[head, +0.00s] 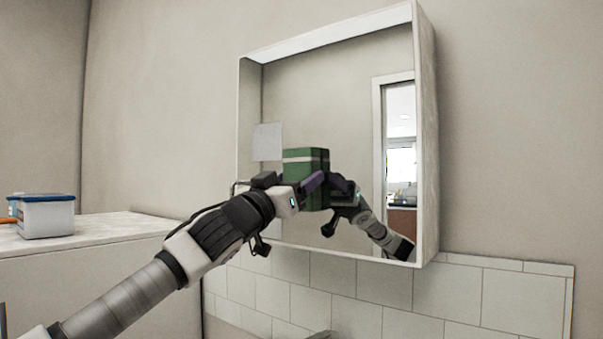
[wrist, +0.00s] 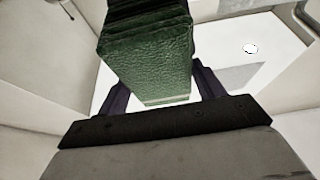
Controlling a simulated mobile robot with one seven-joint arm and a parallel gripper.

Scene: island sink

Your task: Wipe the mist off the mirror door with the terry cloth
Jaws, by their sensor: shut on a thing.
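The mirror door (head: 345,110) is the front of a white-framed cabinet on the wall. It reflects my arm and a doorway. A pale rectangular patch (head: 267,142), which looks like mist, lies on its left side. The folded green terry cloth (head: 300,165) is at the lower middle of the mirror, right of and below the patch. Its reflection merges with it, so I cannot tell whether it touches the glass. My gripper (head: 312,182) is shut on the cloth. In the wrist view, the cloth (wrist: 150,60) sits between the purple fingers.
A white tub with a blue lid (head: 46,215) stands on the pale counter (head: 110,228) at left. White wall tiles (head: 380,300) run below the cabinet. The wall right of the cabinet is clear.

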